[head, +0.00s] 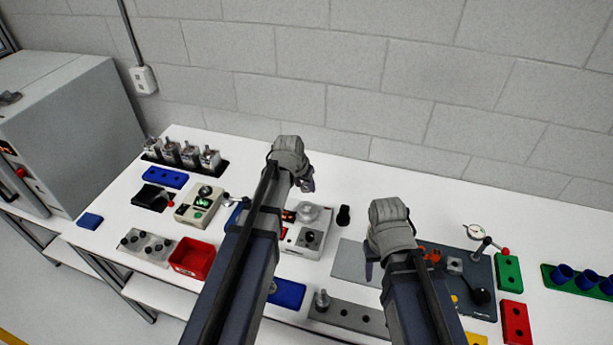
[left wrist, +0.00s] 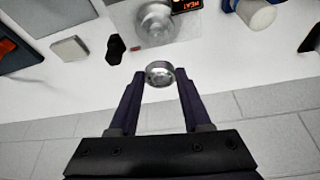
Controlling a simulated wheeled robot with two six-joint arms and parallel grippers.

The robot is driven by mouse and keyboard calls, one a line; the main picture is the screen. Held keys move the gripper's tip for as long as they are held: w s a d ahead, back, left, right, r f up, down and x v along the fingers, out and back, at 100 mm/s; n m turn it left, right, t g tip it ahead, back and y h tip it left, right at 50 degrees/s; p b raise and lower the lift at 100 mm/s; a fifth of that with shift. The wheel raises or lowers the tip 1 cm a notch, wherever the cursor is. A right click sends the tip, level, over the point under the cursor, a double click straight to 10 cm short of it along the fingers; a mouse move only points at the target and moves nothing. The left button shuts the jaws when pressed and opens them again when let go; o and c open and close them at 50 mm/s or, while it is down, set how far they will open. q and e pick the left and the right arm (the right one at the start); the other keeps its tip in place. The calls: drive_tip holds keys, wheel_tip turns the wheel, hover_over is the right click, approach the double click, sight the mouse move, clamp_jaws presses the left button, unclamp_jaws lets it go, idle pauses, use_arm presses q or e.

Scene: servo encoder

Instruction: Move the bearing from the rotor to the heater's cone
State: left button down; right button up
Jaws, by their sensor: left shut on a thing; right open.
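My left gripper (head: 306,184) is shut on the bearing (left wrist: 160,74), a shiny metal ring held between the fingertips in the left wrist view. In the head view the bearing cannot be made out. The heater (head: 302,242) is a pale box just below my left gripper in the picture, with a round silvery cone (head: 308,212) on top. In the left wrist view the cone (left wrist: 156,20) lies just beyond the bearing, apart from it, beside a lit HEAT display (left wrist: 187,5). A metal shaft, possibly the rotor (head: 322,299), stands on a grey block. My right gripper (head: 371,268) is open and empty.
A small black object (head: 343,215) stands right of the heater. A grey plate (head: 352,262) and a dark fixture board (head: 470,285) lie further right. A red bin (head: 193,259) and a green-screened device (head: 199,206) are left.

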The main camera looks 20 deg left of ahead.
use_arm(q)
drive_tip(key=b, duration=0.5)
hover_over(306, 203)
drive_tip(key=shift+s+a+f, duration=0.1)
drive_tip(key=shift+s+f, duration=0.1)
drive_tip(key=shift+f, duration=0.95)
drive_tip(key=shift+s+f, duration=0.2)
drive_tip(key=shift+f, duration=0.9)
drive_tip(key=shift+f, duration=0.45)
drive_tip(key=shift+f+b, duration=0.45)
drive_tip(key=shift+b, duration=0.2)
drive_tip(key=shift+f, duration=0.15)
drive_tip(key=shift+f+b, duration=0.5)
drive_tip(key=shift+b, duration=0.15)
